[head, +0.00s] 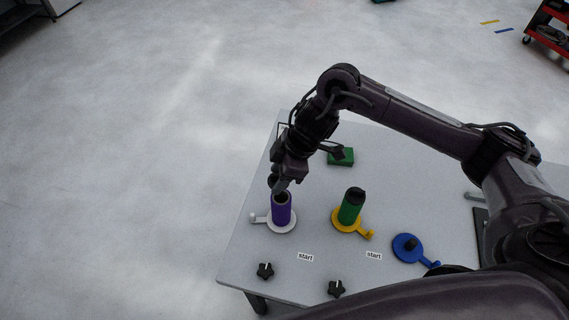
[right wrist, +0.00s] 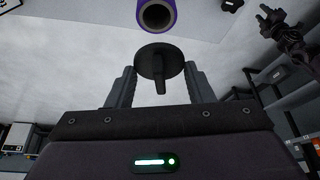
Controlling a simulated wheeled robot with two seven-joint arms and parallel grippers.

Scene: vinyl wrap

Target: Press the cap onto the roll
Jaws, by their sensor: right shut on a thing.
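The purple roll (head: 281,213) stands upright on a white base with a side handle, its open top facing up. My right gripper (head: 278,188) is just above its top, slightly to the left. In the right wrist view, the gripper (right wrist: 159,75) is shut on a black round cap (right wrist: 152,62) with a stem. The hollow end of the purple roll (right wrist: 157,30) shows beyond the cap, which looks apart from it. A green roll (head: 350,211) with a black top stands on a yellow base to the right.
Black knobs (head: 265,271) sit near the front edge beside "start" labels. A green block (head: 341,156) lies behind the rolls.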

